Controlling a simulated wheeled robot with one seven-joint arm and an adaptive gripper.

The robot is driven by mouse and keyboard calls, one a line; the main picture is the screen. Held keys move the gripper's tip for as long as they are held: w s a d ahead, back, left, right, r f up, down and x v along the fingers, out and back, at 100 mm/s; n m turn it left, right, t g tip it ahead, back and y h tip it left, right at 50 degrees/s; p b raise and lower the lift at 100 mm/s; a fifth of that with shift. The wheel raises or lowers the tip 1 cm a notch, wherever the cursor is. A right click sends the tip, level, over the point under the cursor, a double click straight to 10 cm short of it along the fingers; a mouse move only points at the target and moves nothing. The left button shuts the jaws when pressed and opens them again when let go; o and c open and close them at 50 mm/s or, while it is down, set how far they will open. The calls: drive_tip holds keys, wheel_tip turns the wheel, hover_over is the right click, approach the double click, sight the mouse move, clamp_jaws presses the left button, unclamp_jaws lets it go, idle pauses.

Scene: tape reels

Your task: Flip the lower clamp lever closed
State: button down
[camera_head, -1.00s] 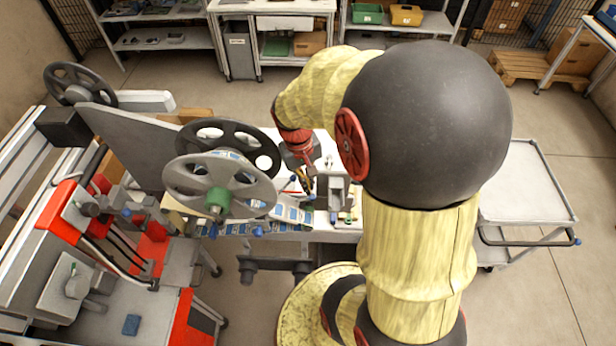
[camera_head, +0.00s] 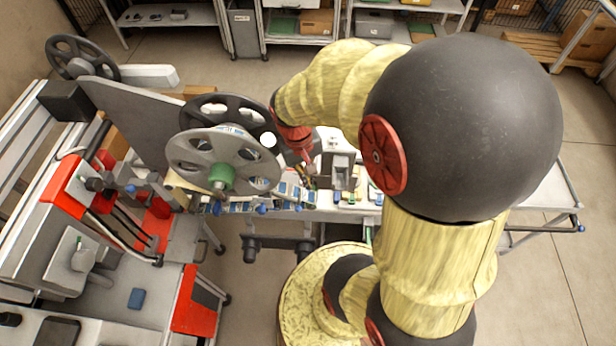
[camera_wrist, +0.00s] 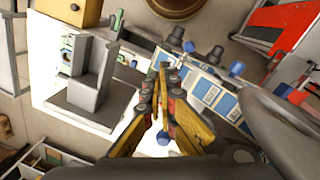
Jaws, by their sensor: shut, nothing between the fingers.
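My gripper (camera_wrist: 165,85) is shut and empty, its fingertips together above the edge of the white worktop in the wrist view. A strip with blue-and-white labelled pieces (camera_wrist: 203,92) runs close to the right of the fingertips. Blue knobs stand along it, one right of the fingers (camera_wrist: 237,69) and one farther up (camera_wrist: 189,47). Another blue knob (camera_wrist: 163,138) shows low between the fingers. I cannot tell which of these belongs to the lower clamp lever.
A grey block-shaped fixture (camera_wrist: 95,85) stands on the white worktop (camera_wrist: 60,110) left of the fingers. A grey reel with a green hub (camera_head: 222,178) stands left of my gripper. A red-and-grey machine (camera_head: 185,300) fills the lower left. Shelves line the back.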

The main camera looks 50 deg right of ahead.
drive_tip(key=shift+w+d+f, duration=0.2)
drive_tip(key=shift+w+d, duration=0.25)
drive_tip(key=shift+w, duration=0.05)
drive_tip(key=shift+r, duration=0.15)
wheel_tip(320, 180, up, 12)
drive_tip(key=a, duration=0.1)
drive_tip(key=shift+w+f, duration=0.2)
drive_tip(key=shift+w, duration=0.2)
drive_tip(key=shift+a, duration=0.1)
idle(0.4)
